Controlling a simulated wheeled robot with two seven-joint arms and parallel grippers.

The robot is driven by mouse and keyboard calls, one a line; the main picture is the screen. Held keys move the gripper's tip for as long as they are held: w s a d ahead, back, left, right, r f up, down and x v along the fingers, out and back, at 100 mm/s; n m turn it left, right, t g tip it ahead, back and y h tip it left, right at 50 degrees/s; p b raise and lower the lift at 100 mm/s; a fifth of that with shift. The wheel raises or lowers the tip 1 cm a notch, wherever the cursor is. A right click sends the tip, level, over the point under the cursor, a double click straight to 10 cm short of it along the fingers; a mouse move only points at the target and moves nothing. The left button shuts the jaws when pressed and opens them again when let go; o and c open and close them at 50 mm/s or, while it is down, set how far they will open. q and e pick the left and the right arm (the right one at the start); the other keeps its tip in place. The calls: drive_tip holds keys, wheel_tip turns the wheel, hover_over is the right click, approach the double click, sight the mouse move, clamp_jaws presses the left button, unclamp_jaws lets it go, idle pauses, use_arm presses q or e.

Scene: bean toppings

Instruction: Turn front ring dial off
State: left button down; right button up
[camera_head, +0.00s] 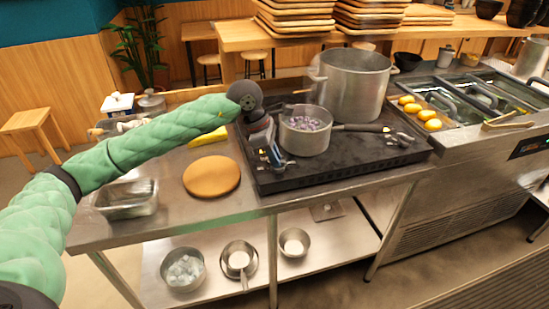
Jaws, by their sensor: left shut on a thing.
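The black stove (345,165) stands on the steel counter. My left arm reaches in from the left, and my left gripper (275,160) is low over the stove's front left part, beside the small saucepan (303,140). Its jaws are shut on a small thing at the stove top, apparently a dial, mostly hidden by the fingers. The saucepan holds purplish contents, and its dark handle points right. A small knob-like part (402,139) shows at the stove's right side. My right gripper is not in view.
A large steel pot (352,85) stands behind the saucepan. A round brown board (211,176) and a clear container (128,200) are left of the stove. Lemons (424,114) lie to the right. Bowls (183,271) are on the lower shelf.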

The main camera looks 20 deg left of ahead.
sight(266, 168)
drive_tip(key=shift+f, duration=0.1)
use_arm(q)
drive_tip(key=c, duration=1.5)
unclamp_jaws()
drive_tip(key=shift+c, duration=0.2)
drive_tip(key=shift+o, duration=0.7)
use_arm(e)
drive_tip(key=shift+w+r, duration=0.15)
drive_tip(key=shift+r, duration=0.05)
